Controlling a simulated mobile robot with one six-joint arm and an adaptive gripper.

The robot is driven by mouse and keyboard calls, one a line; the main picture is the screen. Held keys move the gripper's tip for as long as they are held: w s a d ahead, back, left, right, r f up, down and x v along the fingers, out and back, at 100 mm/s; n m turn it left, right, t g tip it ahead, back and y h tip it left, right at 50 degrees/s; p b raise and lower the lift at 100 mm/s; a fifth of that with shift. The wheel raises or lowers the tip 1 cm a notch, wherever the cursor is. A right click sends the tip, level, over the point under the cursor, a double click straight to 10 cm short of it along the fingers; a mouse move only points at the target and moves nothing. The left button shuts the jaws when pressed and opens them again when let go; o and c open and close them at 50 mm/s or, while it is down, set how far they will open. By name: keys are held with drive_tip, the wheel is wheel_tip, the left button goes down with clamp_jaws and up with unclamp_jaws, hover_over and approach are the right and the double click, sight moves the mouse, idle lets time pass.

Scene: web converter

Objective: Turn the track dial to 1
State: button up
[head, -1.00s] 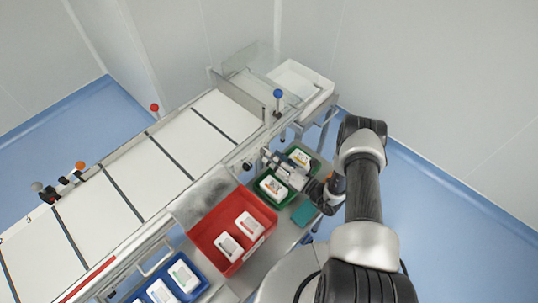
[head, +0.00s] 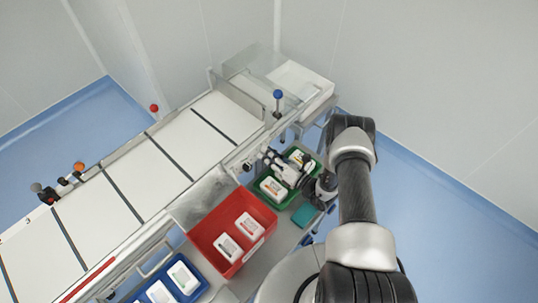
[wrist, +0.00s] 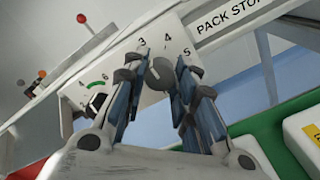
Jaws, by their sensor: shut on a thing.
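In the wrist view, a round grey dial knob (wrist: 160,73) stands on a pale panel (wrist: 65,112) with the numbers 3, 4 and 5 readable around it. My gripper (wrist: 161,68) has one finger on each side of the knob and is shut on it. The fingers and palm hide the lower part of the dial, and I cannot read the number 1 or be sure where the pointer stands. In the head view, my gripper (head: 267,155) reaches the conveyor's near side above the green tray, and the dial is hidden there.
Another black knob (wrist: 97,103) with a green arc sits left of the dial. A green tray (head: 261,197) with white packs lies below my gripper. A red tray (head: 205,240) and a blue tray (head: 203,288) stand along the conveyor (head: 180,150). A blue-balled lever (head: 278,94) rises nearby.

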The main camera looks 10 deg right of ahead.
drive_tip(key=c, duration=0.4)
drive_tip(key=shift+n, duration=0.3)
drive_tip(key=n+b, duration=0.5)
drive_tip(key=n, duration=1.2)
drive_tip(key=shift+b, duration=0.35)
drive_tip(key=shift+n, duration=0.3)
